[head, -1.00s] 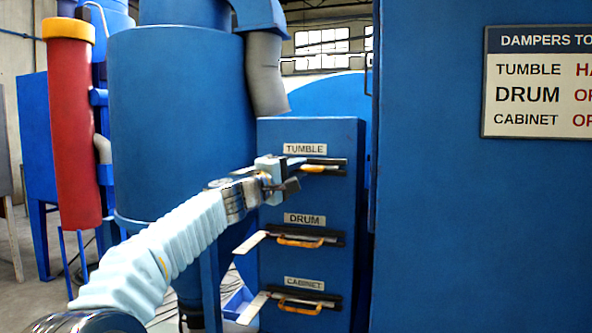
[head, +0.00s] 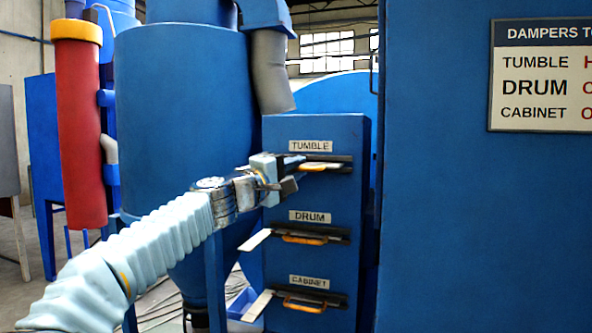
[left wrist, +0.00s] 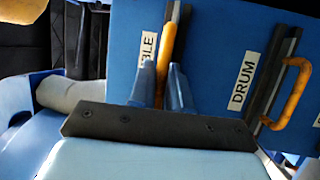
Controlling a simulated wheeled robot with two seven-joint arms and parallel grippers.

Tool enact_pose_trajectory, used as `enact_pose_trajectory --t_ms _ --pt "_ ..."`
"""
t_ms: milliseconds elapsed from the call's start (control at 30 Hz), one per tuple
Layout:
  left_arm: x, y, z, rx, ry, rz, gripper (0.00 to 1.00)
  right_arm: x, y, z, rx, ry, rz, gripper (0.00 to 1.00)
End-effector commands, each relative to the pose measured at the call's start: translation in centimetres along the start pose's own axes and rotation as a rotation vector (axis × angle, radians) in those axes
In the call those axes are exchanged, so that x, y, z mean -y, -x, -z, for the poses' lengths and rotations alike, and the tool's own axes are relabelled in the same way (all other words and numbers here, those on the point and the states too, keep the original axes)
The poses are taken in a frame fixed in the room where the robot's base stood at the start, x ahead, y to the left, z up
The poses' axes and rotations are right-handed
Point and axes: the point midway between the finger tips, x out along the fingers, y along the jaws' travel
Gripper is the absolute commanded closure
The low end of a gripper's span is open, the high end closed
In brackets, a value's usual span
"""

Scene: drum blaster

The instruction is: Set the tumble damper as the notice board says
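The tumble damper's orange handle (head: 321,167) sits below the TUMBLE label on a blue box (head: 340,195). My left gripper (head: 297,166) is at this handle. In the left wrist view the handle (left wrist: 169,42) runs between the two fingers (left wrist: 161,72), which close on both sides of it. The handle stands further right than the drum handle. The gripper hides its left end and any tumble plate sticking out. The notice board (head: 540,80) is cut off at right: TUMBLE shows "H", DRUM and CABINET show "O". My right gripper is not in view.
The drum handle (head: 302,239) and cabinet handle (head: 305,306) are below, each with a pale plate sticking out left. A large blue cabinet wall (head: 470,230) fills the right. A blue cylinder (head: 185,110) and a red pipe (head: 80,130) stand left.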

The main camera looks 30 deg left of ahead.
Motion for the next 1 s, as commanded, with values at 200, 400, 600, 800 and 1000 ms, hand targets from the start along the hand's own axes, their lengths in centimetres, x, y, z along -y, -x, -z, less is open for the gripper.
enact_pose_trajectory --t_ms 200,400,600,800,1000 --pt "0.0 0.0 0.0 0.0 0.0 0.001 0.62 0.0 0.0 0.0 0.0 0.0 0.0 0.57" --pt "0.0 0.0 0.0 0.0 0.0 0.0 0.62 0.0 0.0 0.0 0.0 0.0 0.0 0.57" --pt "0.2 2.3 0.1 -0.001 0.002 -0.002 0.62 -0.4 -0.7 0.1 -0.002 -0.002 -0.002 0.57" --pt "0.1 7.2 0.1 -0.002 0.0 -0.003 0.62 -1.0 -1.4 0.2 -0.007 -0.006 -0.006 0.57" --pt "0.1 11.5 0.0 -0.002 0.0 -0.001 0.62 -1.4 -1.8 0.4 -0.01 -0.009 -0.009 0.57"
